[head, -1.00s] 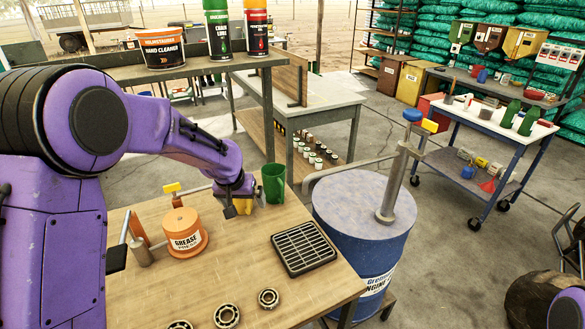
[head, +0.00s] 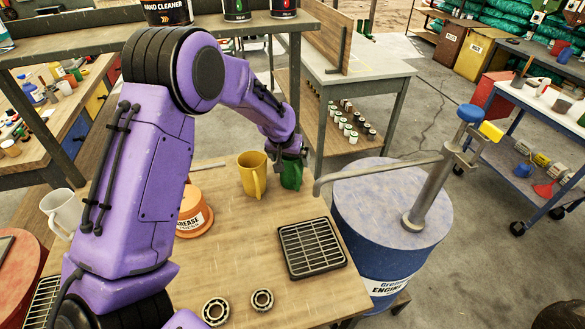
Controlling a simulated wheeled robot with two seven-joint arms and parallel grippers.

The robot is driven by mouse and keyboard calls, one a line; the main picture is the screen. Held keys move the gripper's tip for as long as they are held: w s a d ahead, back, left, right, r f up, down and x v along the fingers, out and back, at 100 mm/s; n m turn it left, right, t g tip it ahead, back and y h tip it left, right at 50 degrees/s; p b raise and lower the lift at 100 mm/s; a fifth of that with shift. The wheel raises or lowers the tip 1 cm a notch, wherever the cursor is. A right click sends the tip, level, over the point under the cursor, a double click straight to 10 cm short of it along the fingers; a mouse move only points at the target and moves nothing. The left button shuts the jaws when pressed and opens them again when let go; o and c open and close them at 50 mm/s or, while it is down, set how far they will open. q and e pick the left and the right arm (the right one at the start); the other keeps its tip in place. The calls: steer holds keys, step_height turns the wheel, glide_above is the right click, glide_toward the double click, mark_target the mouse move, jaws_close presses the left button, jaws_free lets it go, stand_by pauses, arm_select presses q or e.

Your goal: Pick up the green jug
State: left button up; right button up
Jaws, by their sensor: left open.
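The green jug (head: 291,178) stands at the far edge of the wooden workbench (head: 262,218) in the head view. My left gripper (head: 291,158) is open at the jug's top and covers its rim. I cannot tell whether the fingers touch it or straddle its wall. A yellow jug (head: 250,172) with its handle to the right stands just left of the green one. My right gripper is out of view.
A black metal grate (head: 311,248) and bearings (head: 215,311) lie nearer on the bench. An orange grease tub (head: 194,214) is partly behind my left arm. A blue drum (head: 385,258) with a hand pump (head: 437,175) stands close right of the bench.

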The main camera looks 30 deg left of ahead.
arm_select(q)
steer(key=x, duration=0.2)
steer(key=shift+w+f, duration=0.25)
steer(key=shift+w, duration=0.15)
steer(key=shift+s+r, duration=0.25)
steer(key=shift+s, duration=0.2)
steer(key=c, duration=0.8)
